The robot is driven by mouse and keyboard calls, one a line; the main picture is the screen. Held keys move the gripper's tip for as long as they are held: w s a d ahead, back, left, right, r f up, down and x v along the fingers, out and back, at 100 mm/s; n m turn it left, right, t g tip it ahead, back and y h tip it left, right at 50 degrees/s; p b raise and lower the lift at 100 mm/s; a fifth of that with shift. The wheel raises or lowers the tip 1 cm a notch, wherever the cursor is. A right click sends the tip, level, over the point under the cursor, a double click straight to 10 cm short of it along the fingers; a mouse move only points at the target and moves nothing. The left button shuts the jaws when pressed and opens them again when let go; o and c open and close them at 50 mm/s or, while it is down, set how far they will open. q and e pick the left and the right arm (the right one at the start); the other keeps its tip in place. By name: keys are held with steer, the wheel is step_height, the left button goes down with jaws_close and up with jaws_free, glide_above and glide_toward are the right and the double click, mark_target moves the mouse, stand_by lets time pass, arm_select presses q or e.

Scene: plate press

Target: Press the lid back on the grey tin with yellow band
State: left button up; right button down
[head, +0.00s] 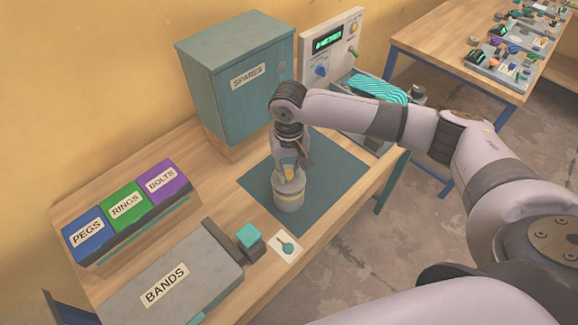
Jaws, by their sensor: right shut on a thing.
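The grey tin with a yellow band (289,203) stands upright on the dark teal mat (262,186) in the middle of the bench. My right gripper (288,177) points down directly over the tin and is shut on the grey lid at its top. The gripper and wrist cover most of the lid, so I cannot tell whether it sits fully down on the rim. My left gripper is not in view.
A teal SPARES cabinet (235,85) stands behind the mat, with a control panel (330,45) to its right. Blue, green and purple bins (125,208) and a grey BANDS box (170,285) are at left. A white card (286,246) lies in front. The mat around the tin is clear.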

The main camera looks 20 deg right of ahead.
steer(key=p, duration=0.2)
steer(key=shift+p, duration=0.3)
stand_by(1.8)
steer(key=shift+f+p, duration=0.15)
steer(key=shift+p, duration=0.35)
stand_by(1.0)
steer(key=shift+p, duration=0.6)
stand_by(0.6)
steer(key=c, duration=1.3)
jaws_free()
steer(key=o, duration=0.5)
steer(key=shift+c, duration=0.2)
